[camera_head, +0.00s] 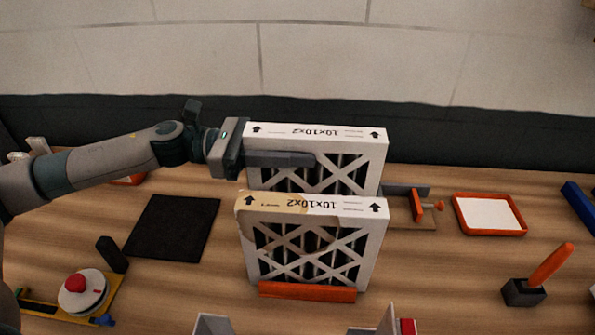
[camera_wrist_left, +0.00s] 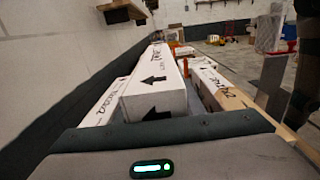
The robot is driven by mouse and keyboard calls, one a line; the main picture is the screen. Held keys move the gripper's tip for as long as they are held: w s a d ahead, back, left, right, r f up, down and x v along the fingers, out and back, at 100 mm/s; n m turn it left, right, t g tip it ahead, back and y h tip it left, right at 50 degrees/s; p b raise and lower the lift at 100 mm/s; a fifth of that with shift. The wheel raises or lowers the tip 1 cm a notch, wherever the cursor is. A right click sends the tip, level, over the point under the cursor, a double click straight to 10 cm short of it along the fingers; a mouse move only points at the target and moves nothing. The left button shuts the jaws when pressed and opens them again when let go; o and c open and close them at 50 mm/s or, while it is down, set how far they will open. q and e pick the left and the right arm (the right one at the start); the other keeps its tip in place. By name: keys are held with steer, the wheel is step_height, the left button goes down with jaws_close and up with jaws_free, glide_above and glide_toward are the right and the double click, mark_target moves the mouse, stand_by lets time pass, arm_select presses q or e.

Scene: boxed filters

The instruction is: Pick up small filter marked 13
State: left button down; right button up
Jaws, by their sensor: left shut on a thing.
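Two white framed filters with dark pleats stand one behind the other in the head view, both printed 10x10x2; I can read no 13. My left gripper (camera_head: 300,159) is shut on the rear filter (camera_head: 360,135) from its left side, one finger lying across its front face. This filter is the middle one in the left wrist view (camera_wrist_left: 157,92), where its top looks higher than its neighbours. Its bottom is hidden. The front filter (camera_head: 312,206) has a brown-stained frame and stands upright, apart from the gripper.
Another white filter (camera_wrist_left: 103,104) shows beyond the held one in the left wrist view. An orange bar (camera_head: 307,292) lies at the front filter's foot. A black mat (camera_head: 172,228) is left, an orange-rimmed tray (camera_head: 489,232) and orange-handled tool (camera_head: 550,265) right.

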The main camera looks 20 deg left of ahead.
mark_target(297, 131)
arm_select(q)
steer(key=shift+r, duration=1.6)
